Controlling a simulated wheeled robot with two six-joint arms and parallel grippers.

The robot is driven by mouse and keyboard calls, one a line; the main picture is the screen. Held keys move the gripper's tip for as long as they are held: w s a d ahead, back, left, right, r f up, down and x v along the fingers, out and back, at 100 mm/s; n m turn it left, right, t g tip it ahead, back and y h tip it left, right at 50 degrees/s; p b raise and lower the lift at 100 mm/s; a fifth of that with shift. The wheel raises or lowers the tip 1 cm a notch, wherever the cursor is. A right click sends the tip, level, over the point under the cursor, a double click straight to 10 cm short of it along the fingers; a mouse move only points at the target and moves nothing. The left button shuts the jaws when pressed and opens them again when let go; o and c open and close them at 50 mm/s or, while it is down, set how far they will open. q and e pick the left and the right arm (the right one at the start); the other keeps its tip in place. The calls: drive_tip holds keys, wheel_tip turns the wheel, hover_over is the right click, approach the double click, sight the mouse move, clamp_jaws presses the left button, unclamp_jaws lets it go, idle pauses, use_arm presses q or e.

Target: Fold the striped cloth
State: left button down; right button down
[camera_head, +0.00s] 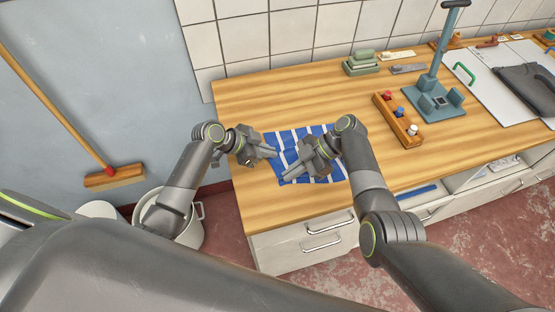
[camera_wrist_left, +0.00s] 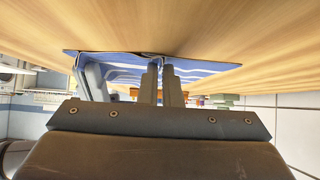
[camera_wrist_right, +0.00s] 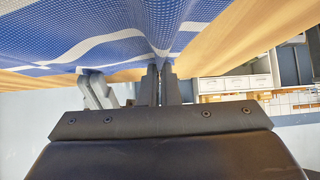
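The striped cloth (camera_head: 289,139), blue with white stripes, lies on the wooden table near its front left corner. My left gripper (camera_head: 274,153) is at the cloth's left edge, its fingers close together on that edge; the cloth puckers at the tips in the left wrist view (camera_wrist_left: 161,68). My right gripper (camera_head: 286,178) is at the cloth's front left part. In the right wrist view (camera_wrist_right: 161,70) its fingers are nearly together and the cloth (camera_wrist_right: 110,30) gathers into a crease between them. The right gripper and forearm hide part of the cloth in the head view.
On the wooden table (camera_head: 260,98), a wooden block with colored knobs (camera_head: 397,120) and a teal stand (camera_head: 433,98) are to the right. Green blocks (camera_head: 361,63) sit at the back. A dark folded garment (camera_head: 528,88) lies on a white board at far right. Drawers (camera_head: 300,243) are below.

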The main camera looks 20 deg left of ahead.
use_arm(q)
drive_tip(key=shift+s+a+f, duration=0.1)
drive_tip(key=shift+s+f, duration=0.1)
